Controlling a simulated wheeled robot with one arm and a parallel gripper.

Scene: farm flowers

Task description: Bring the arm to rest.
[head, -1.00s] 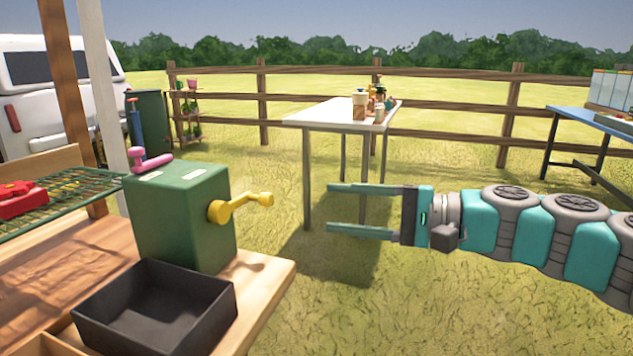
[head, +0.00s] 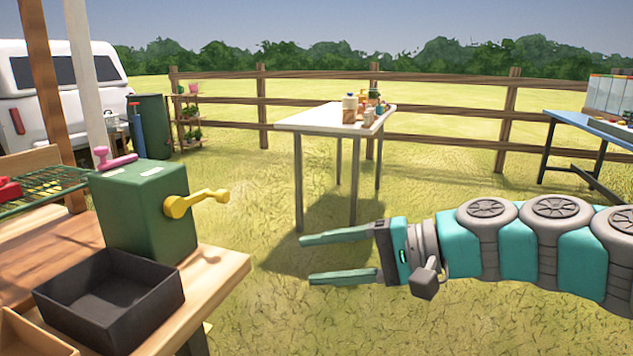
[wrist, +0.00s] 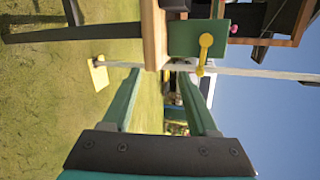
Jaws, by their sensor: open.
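My gripper (head: 345,258) is open and empty in the head view. It is held out over the grass, its two fingers pointing left toward the wooden bench. My teal and grey arm reaches in from the right edge. In the wrist view my gripper (wrist: 165,100) shows its two green fingers spread apart with nothing between them. Beyond them the green box (wrist: 190,38) with its yellow crank (wrist: 204,52) appears, turned on its side.
The wooden bench (head: 215,275) at left carries the green box (head: 150,215) and a black tray (head: 110,300). A white table (head: 310,117) with small items stands behind my gripper. A blue table (head: 590,125) is at far right. Open grass lies between.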

